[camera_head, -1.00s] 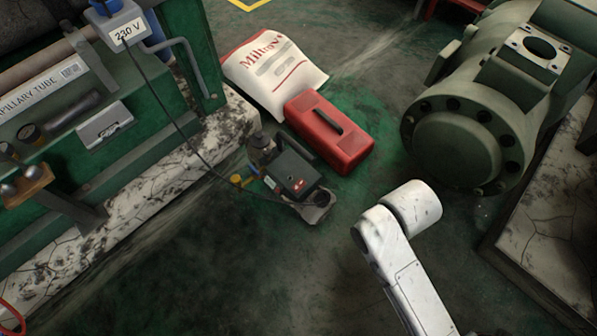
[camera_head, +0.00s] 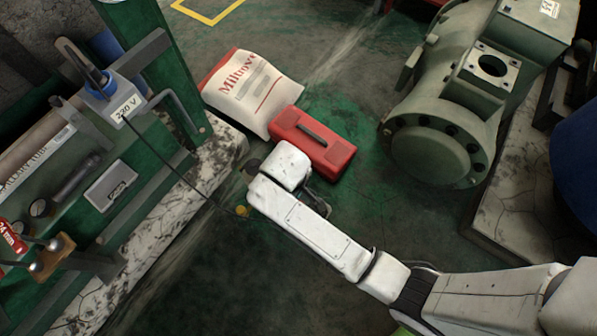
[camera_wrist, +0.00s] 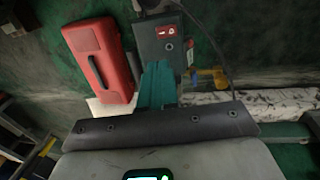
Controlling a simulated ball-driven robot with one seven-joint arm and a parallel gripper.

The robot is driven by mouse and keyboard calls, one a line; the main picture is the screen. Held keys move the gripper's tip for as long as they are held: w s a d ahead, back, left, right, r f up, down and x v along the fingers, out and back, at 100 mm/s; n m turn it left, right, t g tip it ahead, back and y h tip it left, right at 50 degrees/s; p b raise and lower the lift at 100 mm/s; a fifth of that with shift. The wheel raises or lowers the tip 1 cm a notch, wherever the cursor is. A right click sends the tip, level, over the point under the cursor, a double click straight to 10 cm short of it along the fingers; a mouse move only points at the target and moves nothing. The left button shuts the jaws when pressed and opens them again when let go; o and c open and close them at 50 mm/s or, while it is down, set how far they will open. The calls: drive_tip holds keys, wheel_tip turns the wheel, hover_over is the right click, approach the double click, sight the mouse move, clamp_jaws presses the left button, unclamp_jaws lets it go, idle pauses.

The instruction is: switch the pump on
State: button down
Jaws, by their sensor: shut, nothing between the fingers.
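The pump is a dark grey box (camera_wrist: 158,48) in the wrist view, with a small red switch (camera_wrist: 166,31) marked in white on its face. A round dark button or screw sits below the switch. My gripper (camera_wrist: 159,68) shows teal fingers, shut and empty, over the lower part of the pump's face, with the tips short of the red switch in the picture. I cannot tell whether they touch the pump. In the head view my arm covers most of the pump and hides the gripper.
A red toolbox (camera_head: 312,142) lies beside the pump, with a white sack (camera_head: 250,92) behind it. A cable runs from the 230 V plug (camera_head: 124,105) towards the pump. A yellow fitting (camera_wrist: 213,77) is close by. A big green compressor (camera_head: 440,150) stands right.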

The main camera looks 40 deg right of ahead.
drive_tip(key=f+b, duration=0.2)
drive_tip(key=f, duration=0.2)
drive_tip(key=d+f+b, duration=0.1)
drive_tip(key=f+b, duration=0.2)
drive_tip(key=f, duration=0.2)
drive_tip(key=d+f+b, duration=0.1)
drive_tip(key=f+b, duration=0.2)
drive_tip(key=f, duration=0.2)
drive_tip(key=shift+w, duration=0.3)
drive_tip(key=shift+r, duration=0.1)
drive_tip(key=shift+p, duration=0.3)
drive_tip(key=shift+f, duration=0.25)
drive_tip(key=shift+a+r, duration=0.1)
